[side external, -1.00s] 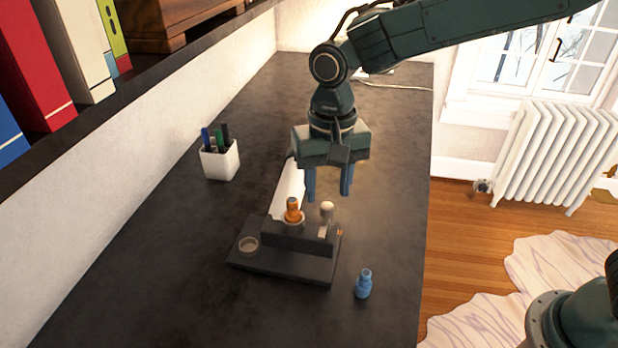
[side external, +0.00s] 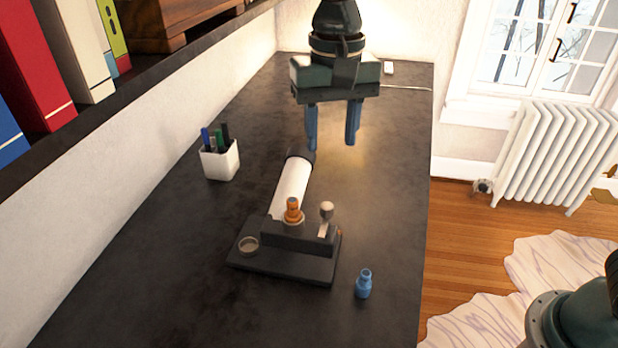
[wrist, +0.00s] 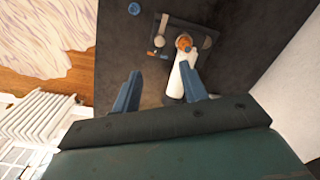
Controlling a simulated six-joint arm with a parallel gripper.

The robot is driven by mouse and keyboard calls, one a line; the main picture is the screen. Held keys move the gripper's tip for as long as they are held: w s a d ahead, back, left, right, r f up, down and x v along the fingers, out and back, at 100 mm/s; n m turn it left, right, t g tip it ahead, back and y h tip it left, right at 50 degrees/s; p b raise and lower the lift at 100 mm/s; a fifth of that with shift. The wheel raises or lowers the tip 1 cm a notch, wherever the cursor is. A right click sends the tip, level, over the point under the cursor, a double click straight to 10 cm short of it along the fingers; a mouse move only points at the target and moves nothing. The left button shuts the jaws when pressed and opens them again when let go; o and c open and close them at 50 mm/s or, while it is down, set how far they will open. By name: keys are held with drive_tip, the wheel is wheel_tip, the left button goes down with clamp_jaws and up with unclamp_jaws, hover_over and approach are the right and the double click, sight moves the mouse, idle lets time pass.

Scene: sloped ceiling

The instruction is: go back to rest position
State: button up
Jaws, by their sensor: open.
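My gripper (side external: 333,137) is open and empty, with its two blue fingers pointing down, above the far part of the dark desk (side external: 170,265). In the wrist view my gripper (wrist: 168,95) has its fingers apart with nothing between them. Below it is a dark stand (side external: 285,262) with an orange piece (side external: 293,211) set in it and a round-topped knob (side external: 326,211) beside that. A white cylinder (side external: 291,186) with a dark end lies behind the stand. A small blue bottle (side external: 364,284) stands upright on the desk to the right of the stand.
A white pen cup (side external: 220,161) with several pens stands at the left by the wall. A shelf with books (side external: 75,45) overhangs the left side. A white radiator (side external: 553,155) stands beyond the desk's right edge. The desk's near left part is clear.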

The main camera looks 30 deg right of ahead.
drive_tip(key=s+d+r+n+t, duration=0.2)
drive_tip(key=s+d+r, duration=0.2)
drive_tip(key=s+d, duration=0.7)
drive_tip(key=s+d+f+n+t, duration=0.1)
drive_tip(key=s+d+f+t, duration=0.2)
drive_tip(key=s+d, duration=0.6)
drive_tip(key=shift+s+d+f+n+t, duration=0.35)
drive_tip(key=shift+s+f, duration=0.3)
drive_tip(key=shift+s, duration=0.5)
